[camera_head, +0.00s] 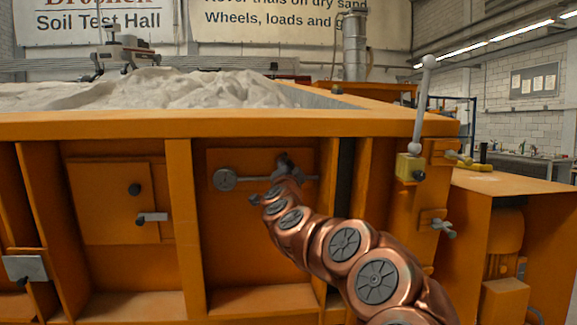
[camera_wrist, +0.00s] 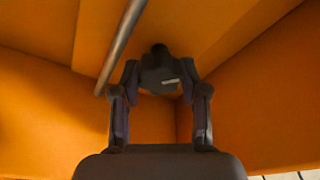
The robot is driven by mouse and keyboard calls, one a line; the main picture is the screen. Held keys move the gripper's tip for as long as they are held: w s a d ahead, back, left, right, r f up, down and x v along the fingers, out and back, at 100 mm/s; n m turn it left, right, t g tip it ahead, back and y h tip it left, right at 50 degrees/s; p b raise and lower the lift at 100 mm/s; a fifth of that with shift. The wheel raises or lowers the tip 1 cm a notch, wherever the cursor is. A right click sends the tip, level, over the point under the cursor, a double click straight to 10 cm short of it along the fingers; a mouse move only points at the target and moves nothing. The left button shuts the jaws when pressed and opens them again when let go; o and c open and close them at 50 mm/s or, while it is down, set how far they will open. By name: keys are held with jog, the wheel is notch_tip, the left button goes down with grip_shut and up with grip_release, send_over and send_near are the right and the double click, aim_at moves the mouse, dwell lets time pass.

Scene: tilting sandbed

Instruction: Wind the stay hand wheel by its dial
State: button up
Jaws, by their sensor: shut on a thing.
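My gripper (camera_head: 285,162) is at the wall right of the dial, at the end of my copper arm. In the wrist view its two fingers (camera_wrist: 160,88) close from both sides on a dark knob, which I take for the hand wheel (camera_wrist: 158,66), with a small pale mark on it. A metal rod (camera_wrist: 122,45) passes up and left of the knob. The hand wheel is mostly hidden behind my gripper in the head view.
A panel with a black knob (camera_head: 134,189) and a small latch handle (camera_head: 152,217) is to the left. A tall ball-topped lever (camera_head: 422,105) stands on the right corner. Orange ribs flank the bay, and the sandbed's rim (camera_head: 200,124) runs above it.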

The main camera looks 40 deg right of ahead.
jog(key=m+g, duration=0.1)
jog(key=m, duration=0.3)
jog(key=shift+p, duration=0.4)
jog(key=shift+f+m+g+y+p, duration=0.15)
jog(key=shift+m+g+y+p, duration=0.2)
jog(key=shift+m, duration=1.35)
jog(key=o, duration=1.1)
jog(key=shift+o, duration=0.2)
